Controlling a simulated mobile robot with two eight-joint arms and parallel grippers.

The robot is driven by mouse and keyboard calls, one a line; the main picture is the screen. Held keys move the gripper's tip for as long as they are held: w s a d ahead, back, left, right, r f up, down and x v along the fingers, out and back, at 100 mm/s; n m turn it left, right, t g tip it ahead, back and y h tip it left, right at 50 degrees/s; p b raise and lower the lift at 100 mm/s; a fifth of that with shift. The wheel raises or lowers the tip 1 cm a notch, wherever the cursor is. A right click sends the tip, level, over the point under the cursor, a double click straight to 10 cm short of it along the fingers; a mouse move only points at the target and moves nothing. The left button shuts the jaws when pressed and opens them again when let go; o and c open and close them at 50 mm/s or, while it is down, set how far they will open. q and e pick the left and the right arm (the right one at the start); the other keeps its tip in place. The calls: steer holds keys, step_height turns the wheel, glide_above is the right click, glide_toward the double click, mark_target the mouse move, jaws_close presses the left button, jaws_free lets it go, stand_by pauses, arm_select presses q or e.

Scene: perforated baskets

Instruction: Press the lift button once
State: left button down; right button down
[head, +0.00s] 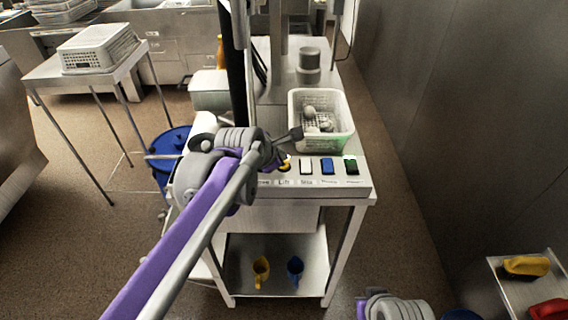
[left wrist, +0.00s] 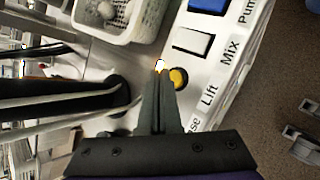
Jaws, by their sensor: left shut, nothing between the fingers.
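The lift button is the round yellow button (left wrist: 179,78) beside the "Lift" label on the white panel. In the head view it shows as a small yellow spot (head: 286,164), partly hidden by my left gripper (head: 279,162). In the left wrist view my left gripper (left wrist: 161,72) is shut and empty. Its fingertips overlap the button's left edge in the picture, and a bright spot glows at them. I cannot tell whether they touch the button.
White (head: 306,166), blue (head: 327,166) and green (head: 350,166) buttons continue the row to the right. A white perforated basket (head: 344,136) with pale round items stands close behind it. A dark upright post (head: 236,70) rises left of the basket. A dark wall (head: 470,110) is at the right.

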arm_select(q)
steer(key=shift+f, duration=0.45)
steer(key=shift+f+b, duration=0.35)
steer(key=shift+f, duration=0.1)
stand_by(0.7)
steer(key=shift+r, duration=0.1)
steer(key=shift+r+p, duration=0.75)
steer(key=shift+r, duration=0.05)
steer(key=shift+r+p, duration=1.8)
steer(key=shift+r, duration=0.75)
